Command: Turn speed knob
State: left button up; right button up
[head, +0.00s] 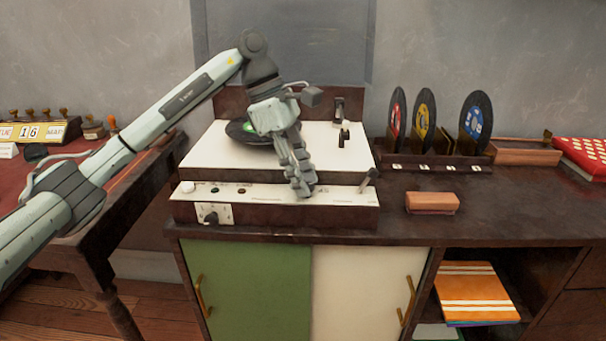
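The record player (205,158) stands on the dark cabinet, with a white top and a pale front control strip. A black rotary knob (211,217) on a light plate sits at the left of its front face. I cannot read which control is the speed knob. My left gripper (303,191) points down over the right-middle of the control strip, its fingers close together. Its tips are at or just above the strip; contact is unclear. They hide that part of the strip, and no held object shows. My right gripper is not in view.
A black record (240,133) lies on the player, partly behind my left gripper. A tonearm (343,137) and a small lever (368,180) are at its right. Upright records (424,115) stand in a rack (440,161). A brown block (432,203) lies on the cabinet top (520,207).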

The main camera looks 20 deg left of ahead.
pick_arm(q)
grip_shut()
